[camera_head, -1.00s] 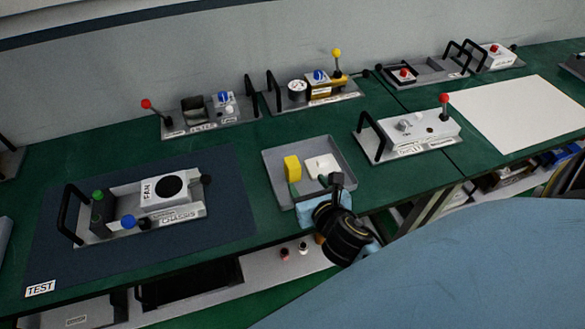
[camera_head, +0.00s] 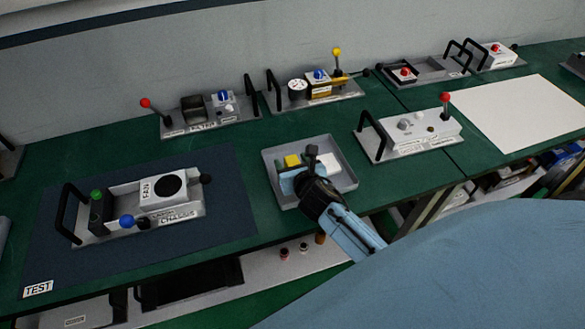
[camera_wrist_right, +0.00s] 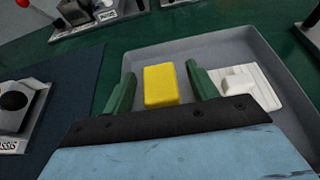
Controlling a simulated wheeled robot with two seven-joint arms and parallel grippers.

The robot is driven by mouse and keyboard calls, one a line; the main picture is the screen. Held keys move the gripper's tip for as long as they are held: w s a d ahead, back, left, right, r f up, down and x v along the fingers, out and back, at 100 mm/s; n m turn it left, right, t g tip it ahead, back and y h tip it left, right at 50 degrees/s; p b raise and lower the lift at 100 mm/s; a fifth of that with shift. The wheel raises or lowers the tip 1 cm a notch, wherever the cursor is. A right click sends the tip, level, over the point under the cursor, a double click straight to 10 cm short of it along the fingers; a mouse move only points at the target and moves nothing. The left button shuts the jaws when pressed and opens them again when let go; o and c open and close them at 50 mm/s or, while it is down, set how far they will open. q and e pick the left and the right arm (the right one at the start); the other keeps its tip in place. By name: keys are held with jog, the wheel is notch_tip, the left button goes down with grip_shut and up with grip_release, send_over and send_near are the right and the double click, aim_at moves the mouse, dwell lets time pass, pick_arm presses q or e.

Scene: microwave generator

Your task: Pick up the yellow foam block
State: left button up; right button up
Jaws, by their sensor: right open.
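The yellow foam block (camera_head: 292,161) lies in the left part of a grey tray (camera_head: 346,178) on the green bench. In the right wrist view the yellow foam block (camera_wrist_right: 161,85) is between the two green fingers of my right gripper (camera_wrist_right: 162,92), with a gap on each side. The right gripper is open and empty. In the head view my right gripper (camera_head: 296,172) is over the tray and hides the near part of the block. My left gripper is not in view.
A white part (camera_wrist_right: 245,85) lies in the tray just right of the right finger. The tray walls stand around both. A chassis unit (camera_head: 140,212) sits on a dark mat to the left, and a lever unit (camera_head: 410,135) stands to the right.

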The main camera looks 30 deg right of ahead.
jog(key=c, duration=1)
